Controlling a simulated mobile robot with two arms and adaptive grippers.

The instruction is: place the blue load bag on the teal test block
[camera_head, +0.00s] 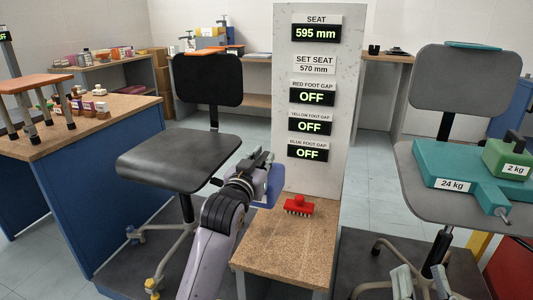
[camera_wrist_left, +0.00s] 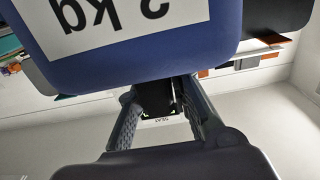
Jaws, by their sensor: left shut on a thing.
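The blue load bag (camera_head: 272,188) is in my left gripper (camera_head: 260,170), above the left end of a wooden bench. In the left wrist view its blue body (camera_wrist_left: 215,45) carries an upside-down "2 kg" label, and the fingers (camera_wrist_left: 160,100) are closed around its dark handle. The teal test block (camera_head: 450,163), marked "24 kg", lies on the seat of the grey chair at right, well apart from the bag. A green "2 kg" bag (camera_head: 508,158) sits on the block's right part. My right gripper (camera_head: 420,272) is open and empty at the bottom, in front of that chair.
A marbled display panel (camera_head: 318,172) stands between the chairs. A cluttered wooden counter (camera_head: 85,125) is further left.

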